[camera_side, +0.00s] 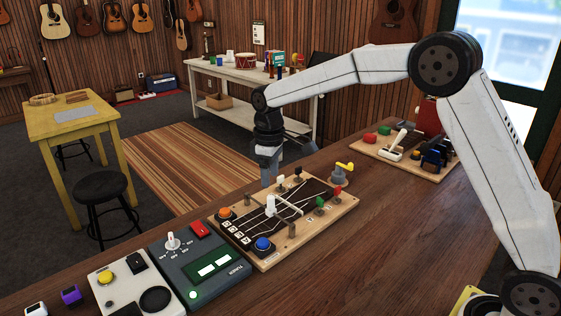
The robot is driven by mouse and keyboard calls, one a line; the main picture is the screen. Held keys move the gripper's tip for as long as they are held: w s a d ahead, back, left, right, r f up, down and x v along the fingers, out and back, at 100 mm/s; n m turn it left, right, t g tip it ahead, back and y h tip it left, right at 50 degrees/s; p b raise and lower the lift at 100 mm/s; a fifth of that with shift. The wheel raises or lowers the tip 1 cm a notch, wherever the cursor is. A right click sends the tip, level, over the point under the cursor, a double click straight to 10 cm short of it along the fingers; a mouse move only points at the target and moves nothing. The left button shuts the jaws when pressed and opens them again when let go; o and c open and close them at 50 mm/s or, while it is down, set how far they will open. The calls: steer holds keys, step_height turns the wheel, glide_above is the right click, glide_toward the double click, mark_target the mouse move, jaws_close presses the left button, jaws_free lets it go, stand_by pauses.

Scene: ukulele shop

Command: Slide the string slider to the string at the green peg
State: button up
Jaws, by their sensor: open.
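The string board (262,262) is a wooden base with a dark top, lying on the long brown table. The string slider appears to be the upright white handle (270,205), on a thin rail between two posts across the board. Pale strings run over the dark top. The green peg (320,202) stands at the board's right edge, with a red peg (338,191) behind it. A white peg (281,179) and a black peg (298,173) stand along the far edge. My gripper (268,178) is open, pointing down by the board's far edge, apart from the slider. Which string the slider is at cannot be told.
An orange button (224,213) and a blue button (263,244) sit on the board. A grey tuner box (208,262) stands close on its left. A yellow-knobbed stand (343,173) is just beyond the red peg. Bare table lies right of the board.

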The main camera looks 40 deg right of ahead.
mark_target(270, 196)
steer(key=shift+f, duration=3.8)
jaws_close()
